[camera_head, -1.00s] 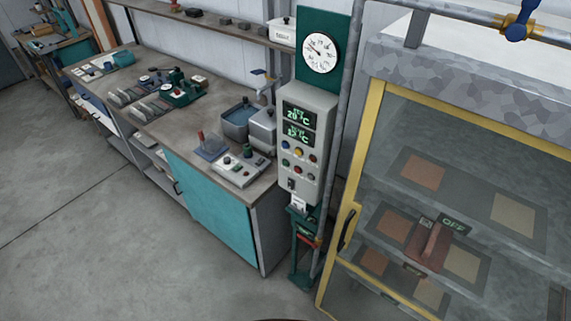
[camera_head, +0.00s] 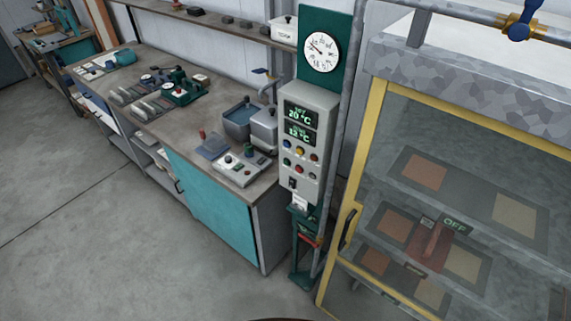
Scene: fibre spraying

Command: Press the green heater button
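A grey control box (camera_head: 305,183) hangs on a post between the workbench and the yellow-framed cabinet. It has two lit displays (camera_head: 299,125); the upper reads 20 °C and the lower seems to read 12 °C. Below them are two rows of small round buttons. Neither of my grippers is in view.
A round dial (camera_head: 321,52) on a green board is above the box. The workbench (camera_head: 150,122) on the left holds tools and trays. The glazed cabinet (camera_head: 372,125) stands close on the right, with a red lever and an OFF sign. The floor (camera_head: 110,235) in front is clear.

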